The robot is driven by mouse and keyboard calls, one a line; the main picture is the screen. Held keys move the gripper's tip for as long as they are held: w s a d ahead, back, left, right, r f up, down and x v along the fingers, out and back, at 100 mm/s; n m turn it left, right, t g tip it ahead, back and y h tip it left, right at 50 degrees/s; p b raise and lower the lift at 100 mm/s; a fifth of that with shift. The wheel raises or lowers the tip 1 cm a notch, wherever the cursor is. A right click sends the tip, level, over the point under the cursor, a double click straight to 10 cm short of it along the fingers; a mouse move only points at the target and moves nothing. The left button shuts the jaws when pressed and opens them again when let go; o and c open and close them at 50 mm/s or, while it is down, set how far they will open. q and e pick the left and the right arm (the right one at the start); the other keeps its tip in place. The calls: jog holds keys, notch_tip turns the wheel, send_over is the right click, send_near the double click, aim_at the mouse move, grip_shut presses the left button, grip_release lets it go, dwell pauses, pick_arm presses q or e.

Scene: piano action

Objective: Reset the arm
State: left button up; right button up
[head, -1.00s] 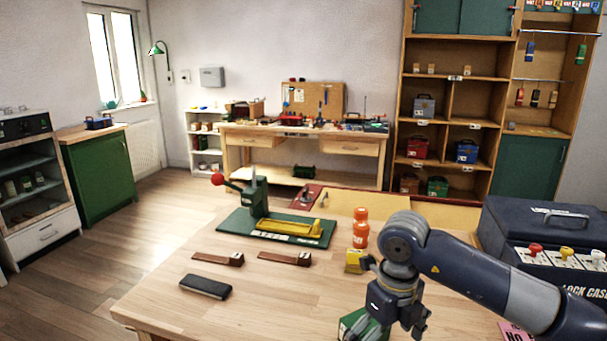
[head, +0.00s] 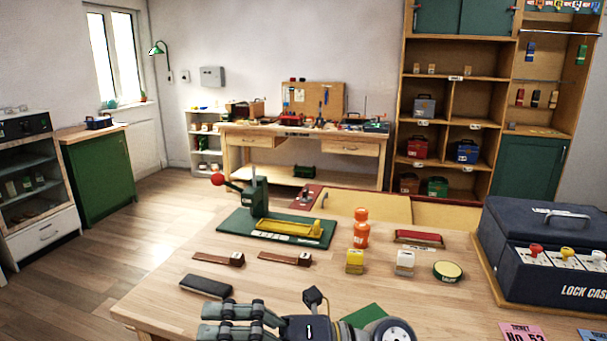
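My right gripper (head: 204,322) is low in the head view at the front edge of the wooden table. Its fingers point left. They lie parallel with a narrow gap between them, and nothing shows in the gap. My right wrist (head: 385,331) shows at the bottom edge, and the rest of that arm is out of the picture. My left gripper and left arm are not in view.
The table (head: 180,300) holds a green press (head: 259,195), brown straps, a dark block (head: 206,286), an orange bottle (head: 361,230), yellow (head: 355,262) and white (head: 405,263) blocks, a round tin (head: 448,271) and a lock case (head: 550,270). A green item (head: 364,315) is partly hidden by my wrist.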

jog(key=w+d+r+m+t+y, duration=0.3)
jog(key=w+r+m+t+y, duration=0.1)
jog(key=r+m+t, duration=0.25)
jog(key=w+d+f+m+t+h, duration=0.3)
jog(key=w+d+m+t+h, duration=0.55)
jog(key=m+t, duration=0.7)
jog(key=s+d+f+m+g+h, duration=0.2)
jog(key=d+f+m+g+h, duration=0.3)
jog(key=d+f+m+h, duration=1.2)
jog(key=s+d+f+g+y, duration=0.1)
jog(key=s+d+f+g, duration=0.1)
jog(key=s+f+g, duration=0.65)
jog(key=s+d+f+g+y, duration=0.2)
jog(key=s+f+g, duration=0.2)
jog(key=s+f, duration=1)
jog(key=s+f+n, duration=0.1)
jog(key=s+f, duration=0.1)
jog(key=f, duration=1)
jog(key=s+f, duration=0.2)
jog(key=f, duration=1.1)
jog(key=s+d+f+g, duration=0.2)
jog(key=s+f, duration=1.3)
jog(key=s, duration=0.1)
jog(key=shift+s+d+f, duration=0.2)
jog(key=shift+d+f, duration=0.05)
jog(key=shift+d, duration=0.1)
